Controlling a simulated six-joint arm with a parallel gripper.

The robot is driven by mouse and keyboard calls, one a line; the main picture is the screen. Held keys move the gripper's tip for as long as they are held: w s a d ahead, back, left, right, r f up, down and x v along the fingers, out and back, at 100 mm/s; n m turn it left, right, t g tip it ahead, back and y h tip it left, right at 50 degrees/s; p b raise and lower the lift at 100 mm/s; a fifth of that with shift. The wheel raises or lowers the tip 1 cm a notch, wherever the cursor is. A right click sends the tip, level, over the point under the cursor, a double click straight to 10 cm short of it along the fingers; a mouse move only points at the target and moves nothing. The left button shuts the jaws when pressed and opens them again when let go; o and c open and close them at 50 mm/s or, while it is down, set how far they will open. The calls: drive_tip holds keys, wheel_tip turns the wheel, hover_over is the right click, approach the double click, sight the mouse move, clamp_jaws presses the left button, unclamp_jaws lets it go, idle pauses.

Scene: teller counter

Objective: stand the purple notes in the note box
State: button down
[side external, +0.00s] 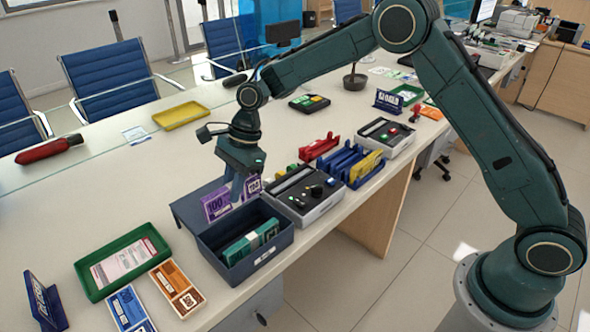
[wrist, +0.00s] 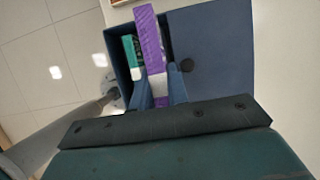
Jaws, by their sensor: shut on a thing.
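The purple notes (side external: 215,206) are an upright bundle in my gripper (side external: 238,192), which is shut on them. In the side view they are above the hinge side of the dark blue note box (side external: 282,245), near its open lid (side external: 186,211). Green notes (side external: 250,242) lie tilted inside the box. In the wrist view the purple notes (wrist: 150,45) stand edge-on between the fingers (wrist: 159,85), over the edge between the box (wrist: 116,42) and lid (wrist: 218,48). I cannot tell how far their lower edge is from the box.
A counting machine (side external: 305,198) stands close to the right of the box. A green tray (side external: 95,290) and orange notes (side external: 178,289) lie to its left. Blue racks (side external: 345,163) and a red rack (side external: 320,146) are behind the machine. The counter behind the lid is clear.

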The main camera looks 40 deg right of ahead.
sight(232, 208)
drive_tip(key=shift+s+a, duration=0.1)
drive_tip(key=shift+a, duration=0.2)
drive_tip(key=shift+f, duration=0.2)
drive_tip(key=shift+f, duration=1.8)
drive_tip(key=shift+f, duration=3.65)
drive_tip(key=c, duration=1.3)
unclamp_jaws()
drive_tip(key=shift+r, duration=0.1)
drive_tip(key=shift+w+d, duration=0.1)
drive_tip(key=shift+w, duration=0.1)
